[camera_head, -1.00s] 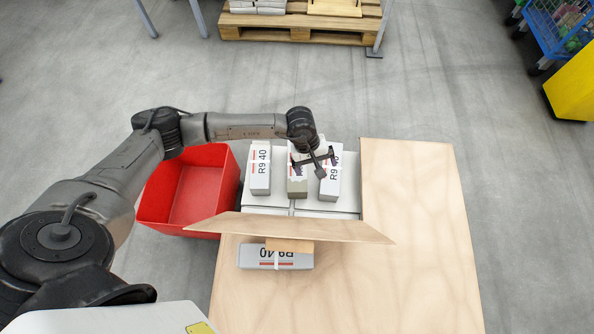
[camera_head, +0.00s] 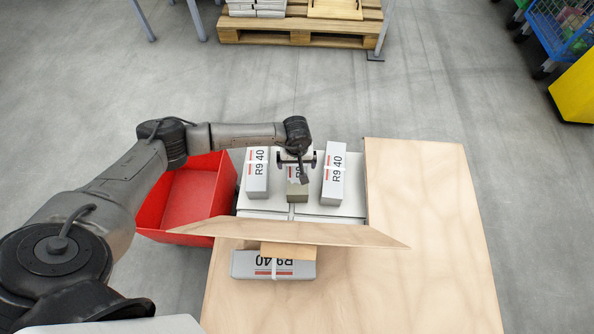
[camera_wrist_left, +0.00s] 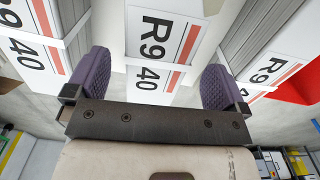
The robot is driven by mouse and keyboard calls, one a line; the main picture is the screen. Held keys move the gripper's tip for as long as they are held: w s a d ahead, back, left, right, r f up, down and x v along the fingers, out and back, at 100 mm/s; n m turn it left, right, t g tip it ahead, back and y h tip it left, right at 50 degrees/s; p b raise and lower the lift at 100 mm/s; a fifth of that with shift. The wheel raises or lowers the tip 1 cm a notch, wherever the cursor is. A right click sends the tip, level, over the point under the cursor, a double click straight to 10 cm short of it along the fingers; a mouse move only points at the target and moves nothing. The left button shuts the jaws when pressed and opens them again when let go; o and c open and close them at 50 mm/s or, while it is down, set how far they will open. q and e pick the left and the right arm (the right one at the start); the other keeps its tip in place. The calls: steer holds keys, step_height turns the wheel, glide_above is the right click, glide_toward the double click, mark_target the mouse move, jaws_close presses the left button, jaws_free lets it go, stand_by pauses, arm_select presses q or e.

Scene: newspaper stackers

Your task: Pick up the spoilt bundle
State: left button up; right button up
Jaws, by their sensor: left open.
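Three bundles labelled R9 40 stand in a row on pale stacks. The middle bundle (camera_head: 297,193) has a yellowed, greenish-tan end, unlike the greyer left bundle (camera_head: 257,178) and right bundle (camera_head: 334,178). My left gripper (camera_head: 296,161) is over the far part of the middle bundle and hides some of it. In the left wrist view, the open purple-padded fingers of the gripper (camera_wrist_left: 157,82) stand apart, with the label face of the middle bundle (camera_wrist_left: 165,35) between and beyond them. I cannot tell whether they touch it. My right gripper is not in view.
An open red bin (camera_head: 195,190) stands left of the stacks. A tilted wooden board (camera_head: 290,232) rises in front of them. Another grey R9 40 bundle (camera_head: 245,264) lies before it on the wooden table (camera_head: 420,240), which is bare on the right.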

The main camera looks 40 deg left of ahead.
arm_select(q)
steer(key=shift+w+a+f+b, duration=0.1)
steer(key=shift+f+b, duration=0.8)
steer(key=shift+f, duration=0.45)
steer(key=shift+w+f+b, duration=0.1)
steer(key=shift+f+b, duration=0.75)
steer(key=shift+f, duration=0.5)
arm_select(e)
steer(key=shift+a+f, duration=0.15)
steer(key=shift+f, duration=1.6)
arm_select(q)
steer(key=c, duration=1.7)
steer(key=shift+o, duration=0.2)
steer(key=shift+r, duration=0.15)
